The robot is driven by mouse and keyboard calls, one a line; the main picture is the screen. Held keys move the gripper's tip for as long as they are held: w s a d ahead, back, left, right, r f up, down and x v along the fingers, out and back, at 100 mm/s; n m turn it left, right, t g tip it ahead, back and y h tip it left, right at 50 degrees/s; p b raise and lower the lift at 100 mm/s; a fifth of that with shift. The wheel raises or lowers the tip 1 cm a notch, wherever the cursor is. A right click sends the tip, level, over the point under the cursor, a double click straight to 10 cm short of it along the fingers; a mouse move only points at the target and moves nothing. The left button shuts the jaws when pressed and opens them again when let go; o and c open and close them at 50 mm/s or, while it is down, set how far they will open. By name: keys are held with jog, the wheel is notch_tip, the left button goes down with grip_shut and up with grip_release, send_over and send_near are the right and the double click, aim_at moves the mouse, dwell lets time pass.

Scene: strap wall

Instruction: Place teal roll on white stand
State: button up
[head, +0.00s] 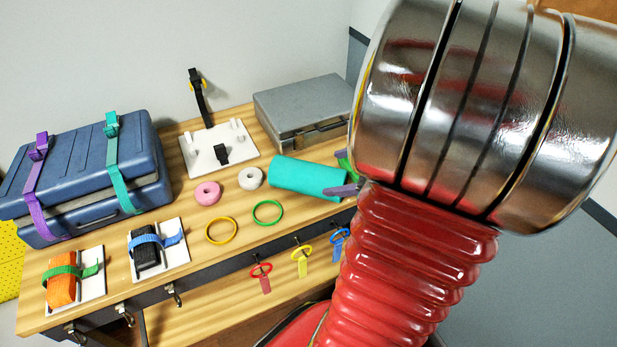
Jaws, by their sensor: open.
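The teal roll (300,177) lies on its side on the wooden table, right of the middle, in front of the grey case. The white stand (197,155) is a flat plate with short upright pegs, behind and left of the roll; a black strap (202,105) rises from its back edge and a black buckle (222,154) sits at its front. The stand holds no roll. My gripper (345,174) is open at the roll's right end, its purplish fingers partly hidden by my arm. I cannot tell whether they touch the roll.
A grey case (300,105) stands behind the roll. A blue strapped case (85,180) fills the left. Pink (207,193) and white (250,178) tape rings and yellow (221,230) and green (267,212) rings lie nearby. Strapped orange (61,282) and black (146,253) items sit front left.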

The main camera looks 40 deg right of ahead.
aim_at(324, 175)
jog(key=x, duration=0.6)
jog(key=shift+w+f, duration=0.2)
jog(key=shift+f, duration=0.1)
jog(key=shift+a, duration=0.1)
jog(key=shift+x, duration=2.6)
jog(key=shift+w+r, duration=0.15)
jog(key=shift+c, duration=0.4)
jog(key=c, duration=0.8)
jog(key=shift+r, duration=0.1)
jog(key=shift+r, duration=4.95)
